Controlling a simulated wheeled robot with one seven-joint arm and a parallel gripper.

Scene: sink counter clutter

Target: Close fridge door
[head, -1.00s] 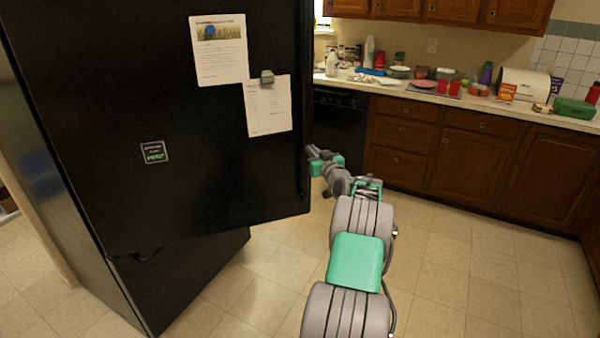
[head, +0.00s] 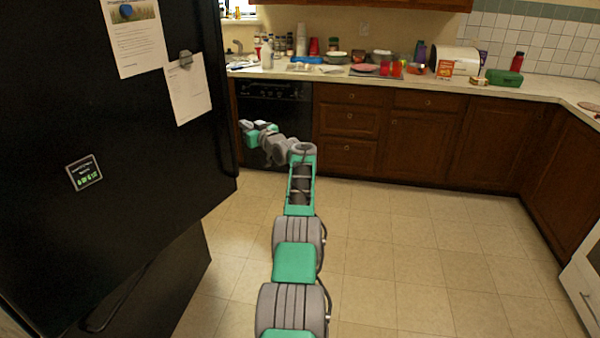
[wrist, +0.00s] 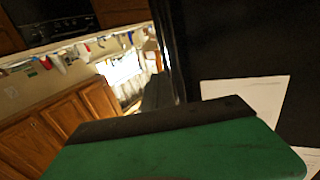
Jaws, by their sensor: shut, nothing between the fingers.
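The black fridge door (head: 120,130) fills the left of the head view. It stands ajar, its right edge jutting out past the lower black freezer part (head: 165,290). In the wrist view the door (wrist: 240,45) fills the right side, with its edge upright near the middle. My gripper (head: 246,127) is shut and empty, at the far end of my outstretched arm, just beyond the door's right edge in the head view. Its green and dark body (wrist: 180,150) covers the bottom of the wrist view. Whether it touches the door cannot be told.
White papers (head: 187,88) hang on the door. A black dishwasher (head: 275,105) and brown cabinets (head: 350,125) stand behind my arm, under a cluttered counter (head: 530,90). The tiled floor (head: 430,240) in the middle and right is clear. A white appliance (head: 585,275) stands at the right edge.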

